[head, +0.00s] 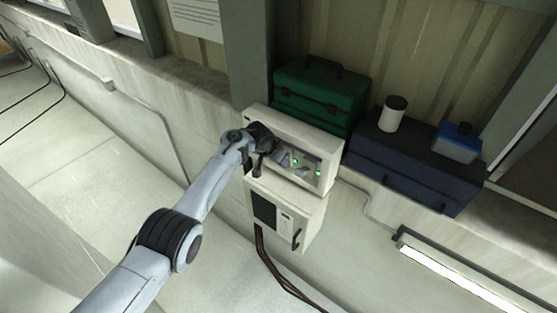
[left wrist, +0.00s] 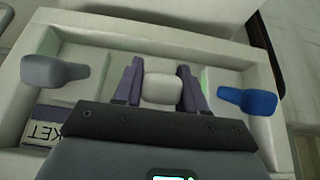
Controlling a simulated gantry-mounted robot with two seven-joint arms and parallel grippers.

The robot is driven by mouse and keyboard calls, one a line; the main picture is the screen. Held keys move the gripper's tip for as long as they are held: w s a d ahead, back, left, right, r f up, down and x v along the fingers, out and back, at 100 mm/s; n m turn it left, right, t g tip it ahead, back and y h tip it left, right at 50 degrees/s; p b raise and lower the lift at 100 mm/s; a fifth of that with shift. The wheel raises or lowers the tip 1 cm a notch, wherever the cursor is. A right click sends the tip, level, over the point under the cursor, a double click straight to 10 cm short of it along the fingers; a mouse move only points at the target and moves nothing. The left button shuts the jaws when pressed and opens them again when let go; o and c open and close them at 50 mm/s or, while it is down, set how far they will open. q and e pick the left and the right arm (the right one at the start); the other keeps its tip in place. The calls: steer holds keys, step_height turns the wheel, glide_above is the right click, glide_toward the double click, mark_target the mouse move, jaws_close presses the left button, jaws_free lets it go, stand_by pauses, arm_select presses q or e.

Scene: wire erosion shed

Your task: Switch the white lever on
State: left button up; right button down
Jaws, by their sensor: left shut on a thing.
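The white lever (left wrist: 162,90) is in the middle of a recessed panel in the left wrist view. My left gripper (left wrist: 161,72) has its two purple fingers on either side of the lever and is shut on it. A grey lever (left wrist: 53,72) is to the left and a blue lever (left wrist: 248,101) to the right. In the head view my left gripper (head: 263,150) is at the left part of the cream panel box (head: 290,123); it hides the white lever there. My right gripper is in neither view.
Small green lights show in the panel. A raised rim surrounds the levers. A green toolbox (head: 320,90) and a dark blue case (head: 400,160) sit behind the panel. A cream cabinet (head: 285,215) with cables is below. A lit lamp (head: 460,280) is at lower right.

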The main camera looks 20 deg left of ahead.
arm_select(q)
steer(key=o, duration=1)
steer(key=shift+p+v, duration=0.45)
steer(key=shift+v, duration=4.95)
steer(key=shift+f, duration=0.1)
